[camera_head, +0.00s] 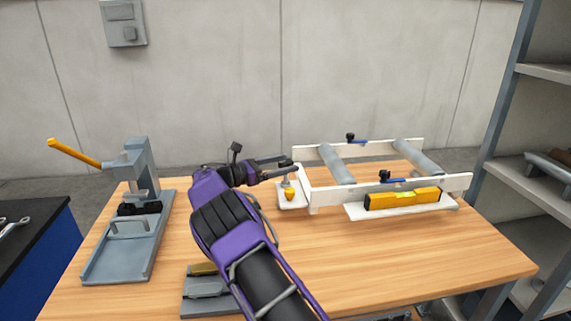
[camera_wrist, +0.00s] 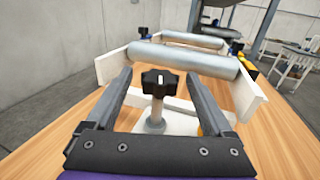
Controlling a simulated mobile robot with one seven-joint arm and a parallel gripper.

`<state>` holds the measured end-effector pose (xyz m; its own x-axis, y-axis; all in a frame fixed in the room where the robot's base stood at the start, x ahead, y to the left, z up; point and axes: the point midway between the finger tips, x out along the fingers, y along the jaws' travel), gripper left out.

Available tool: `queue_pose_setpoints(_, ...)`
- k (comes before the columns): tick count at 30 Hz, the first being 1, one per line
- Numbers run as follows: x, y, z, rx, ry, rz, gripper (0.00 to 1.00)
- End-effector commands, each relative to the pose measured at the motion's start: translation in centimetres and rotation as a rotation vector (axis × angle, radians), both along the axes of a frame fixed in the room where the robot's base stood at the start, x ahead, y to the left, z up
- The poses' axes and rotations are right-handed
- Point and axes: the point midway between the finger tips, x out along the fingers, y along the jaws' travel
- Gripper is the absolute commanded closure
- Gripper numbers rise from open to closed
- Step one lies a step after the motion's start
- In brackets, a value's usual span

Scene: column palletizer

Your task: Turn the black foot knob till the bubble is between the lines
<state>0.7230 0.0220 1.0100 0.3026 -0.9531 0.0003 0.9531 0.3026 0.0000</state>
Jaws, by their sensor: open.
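The black foot knob (camera_wrist: 159,82) sits on a pale post over a white foot plate (camera_head: 290,200), at the left end of the white roller frame (camera_head: 333,199). My gripper (camera_head: 287,166) is open. In the wrist view its two fingers (camera_wrist: 161,85) stand one on each side of the knob, with gaps, not closed on it. In the head view the knob is mostly hidden by my fingers. A yellow spirit level (camera_head: 403,198) lies on a white ledge at the frame's front right. Its vial shows yellow-green, but the bubble is too small to make out.
Two grey rollers (camera_head: 337,164) cross the frame. Blue clamps with black knobs (camera_head: 385,177) are on its rails. A yellow piece (camera_head: 290,194) is by the foot plate. A grey lever press (camera_head: 142,210) stands at left. The front right of the wooden table (camera_head: 400,260) is clear.

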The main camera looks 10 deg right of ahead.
Motion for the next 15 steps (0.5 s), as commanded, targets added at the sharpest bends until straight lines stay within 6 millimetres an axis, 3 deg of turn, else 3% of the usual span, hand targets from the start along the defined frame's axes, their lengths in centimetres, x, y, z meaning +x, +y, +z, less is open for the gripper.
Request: queue_pose_setpoints(15,-3.6,11.5,-0.1,0.002,-0.002,0.004,0.14)
